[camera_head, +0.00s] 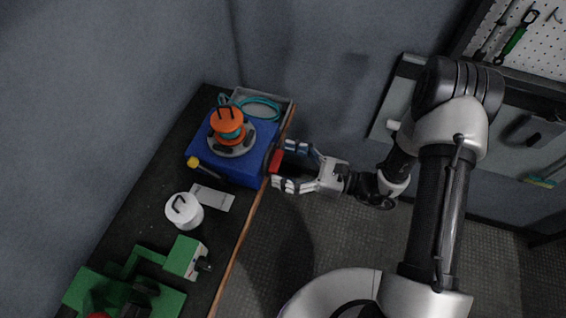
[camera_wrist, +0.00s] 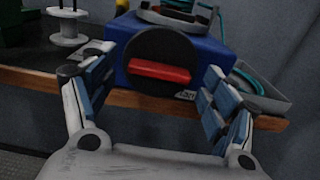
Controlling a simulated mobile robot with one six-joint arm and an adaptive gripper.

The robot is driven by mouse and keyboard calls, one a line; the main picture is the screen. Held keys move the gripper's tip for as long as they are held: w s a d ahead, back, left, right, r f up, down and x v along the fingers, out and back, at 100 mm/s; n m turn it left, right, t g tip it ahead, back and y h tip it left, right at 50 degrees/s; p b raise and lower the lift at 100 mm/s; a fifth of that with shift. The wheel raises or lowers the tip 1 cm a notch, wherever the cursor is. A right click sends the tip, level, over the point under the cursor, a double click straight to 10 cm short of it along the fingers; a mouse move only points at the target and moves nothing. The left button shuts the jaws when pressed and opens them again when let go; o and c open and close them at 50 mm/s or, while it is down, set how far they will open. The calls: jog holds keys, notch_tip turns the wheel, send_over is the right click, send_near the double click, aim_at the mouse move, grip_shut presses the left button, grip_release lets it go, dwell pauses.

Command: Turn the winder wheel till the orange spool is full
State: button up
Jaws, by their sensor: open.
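The orange spool (camera_head: 227,122) stands upright on top of the blue winder box (camera_head: 238,162), with some teal cable showing on it. The winder wheel is a dark disc (camera_wrist: 163,49) on the front face of the box, with a red bar handle (camera_wrist: 160,72) across it, lying about level. The red handle also shows in the head view (camera_head: 276,161). My gripper (camera_head: 283,165) is open, its two fingers spread on either side of the handle. In the wrist view the fingers (camera_wrist: 152,95) frame the wheel, and no contact with the handle shows.
A grey tray with teal cable (camera_head: 265,107) stands behind the box. A white spool (camera_head: 184,210), a paper card (camera_head: 213,197) and a green machine (camera_head: 125,285) share the dark bench. The bench's wooden edge (camera_head: 240,240) runs below my gripper.

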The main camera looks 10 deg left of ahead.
jog(key=shift+a, duration=0.5)
jog(key=c, duration=1.1)
jog(key=shift+o, duration=0.2)
jog(key=shift+m, duration=0.3)
jog(key=m+p, duration=0.6)
jog(key=m, duration=1)
jog(key=shift+m, duration=0.4)
jog(key=shift+m+p, duration=0.3)
